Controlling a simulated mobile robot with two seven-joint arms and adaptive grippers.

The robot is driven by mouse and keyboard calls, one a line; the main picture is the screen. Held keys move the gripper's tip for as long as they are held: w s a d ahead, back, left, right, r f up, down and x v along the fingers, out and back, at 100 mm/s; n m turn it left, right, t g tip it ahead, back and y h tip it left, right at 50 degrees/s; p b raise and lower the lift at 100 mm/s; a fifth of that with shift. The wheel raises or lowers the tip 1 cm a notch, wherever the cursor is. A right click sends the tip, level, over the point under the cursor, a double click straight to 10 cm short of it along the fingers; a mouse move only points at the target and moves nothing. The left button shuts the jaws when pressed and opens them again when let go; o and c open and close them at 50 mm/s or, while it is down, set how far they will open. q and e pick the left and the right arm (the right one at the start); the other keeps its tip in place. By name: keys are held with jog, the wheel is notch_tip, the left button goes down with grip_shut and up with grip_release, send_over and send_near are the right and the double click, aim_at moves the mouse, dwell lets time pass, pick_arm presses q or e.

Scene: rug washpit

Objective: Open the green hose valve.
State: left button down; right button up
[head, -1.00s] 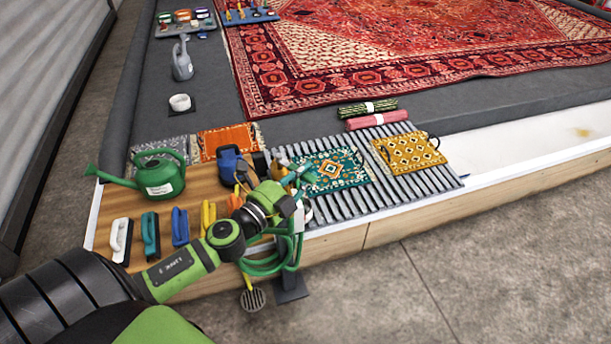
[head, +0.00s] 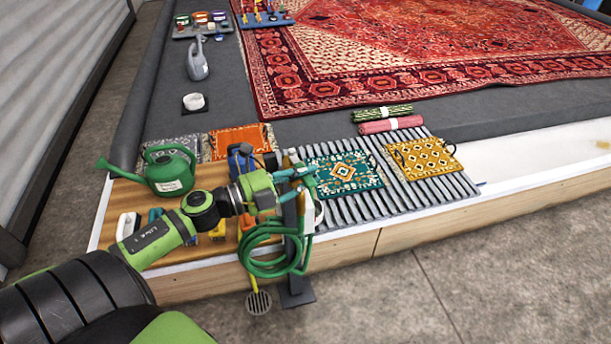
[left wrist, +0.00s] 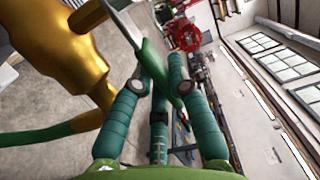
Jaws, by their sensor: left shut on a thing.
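The green hose valve shows in the left wrist view as a green lever (left wrist: 153,62) beside a brass body (left wrist: 62,48). My left gripper (left wrist: 161,86) has its two teal fingers on either side of the lever and is shut on it. In the head view my left gripper (head: 298,183) is at the top of the dark post by the wash pit's front edge, and it largely hides the valve. A coiled green hose (head: 268,262) hangs below it at the post. My right gripper is not in view.
A green watering can (head: 170,176) stands on the wooden board, left of my left arm. A slatted rack (head: 392,196) with teal and yellow mats (head: 424,158) lies to the right. The stone floor (head: 480,270) in front is clear.

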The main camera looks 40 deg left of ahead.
pick_arm(q)
jog(key=c, duration=1.2)
grip_release()
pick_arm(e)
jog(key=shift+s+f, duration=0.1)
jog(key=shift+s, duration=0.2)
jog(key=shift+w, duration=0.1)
pick_arm(q)
jog(key=shift+s+a, duration=0.1)
jog(key=shift+s, duration=0.05)
jog(key=v, duration=1.1)
jog(key=shift+s+a, duration=0.2)
jog(key=shift+s, duration=0.05)
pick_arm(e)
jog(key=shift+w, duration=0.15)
